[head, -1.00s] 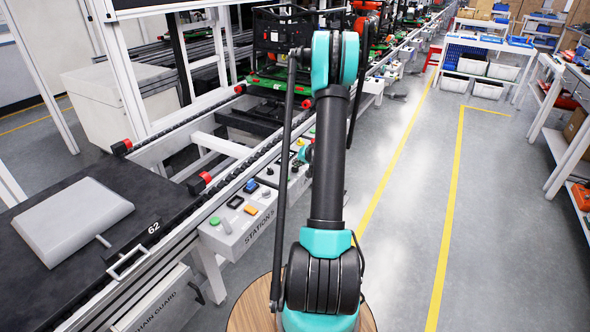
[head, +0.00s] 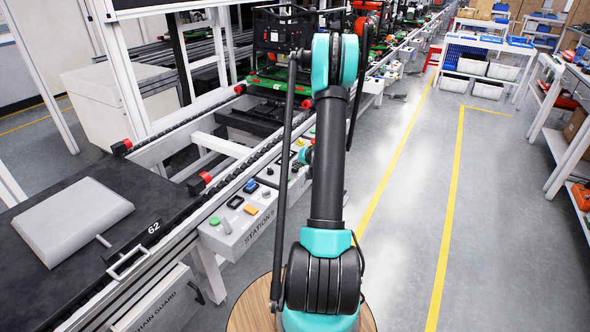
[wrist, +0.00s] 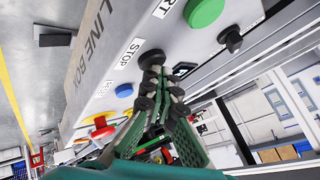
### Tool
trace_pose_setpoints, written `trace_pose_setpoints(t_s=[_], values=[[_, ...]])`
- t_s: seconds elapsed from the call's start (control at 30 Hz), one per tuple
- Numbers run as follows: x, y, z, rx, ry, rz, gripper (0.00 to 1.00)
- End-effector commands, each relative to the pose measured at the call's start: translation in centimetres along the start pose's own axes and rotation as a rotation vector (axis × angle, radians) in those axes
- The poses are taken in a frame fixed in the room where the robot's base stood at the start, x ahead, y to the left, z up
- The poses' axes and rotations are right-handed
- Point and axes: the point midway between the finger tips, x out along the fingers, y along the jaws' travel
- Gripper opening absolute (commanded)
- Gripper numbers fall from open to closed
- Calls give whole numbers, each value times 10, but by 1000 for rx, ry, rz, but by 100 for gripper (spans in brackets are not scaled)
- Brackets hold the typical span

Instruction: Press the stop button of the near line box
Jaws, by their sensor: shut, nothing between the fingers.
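The line box (wrist: 88,75) shows in the wrist view as a grey panel marked LINE BOX. Its STOP label (wrist: 129,54) is beside my fingertips, and a green button (wrist: 204,11) sits by the partly cut-off START label (wrist: 164,7). My gripper (wrist: 153,62) is shut, with its dark fingertips at the panel by the STOP label. In the head view my arm covers most of the area around the gripper.
Also on the panel are a blue button (wrist: 124,90), a black knob (wrist: 230,39) and a red knob (wrist: 102,131). The head view shows a Station 5 box (head: 236,238) on the conveyor's side, left of my arm. The aisle to the right is clear.

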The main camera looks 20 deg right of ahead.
Motion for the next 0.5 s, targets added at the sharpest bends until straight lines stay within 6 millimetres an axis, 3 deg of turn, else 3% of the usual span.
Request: trace_pose_setpoints(t_s=[0.5], values=[[-13, -10, -9, 0, 0, 0, 0]])
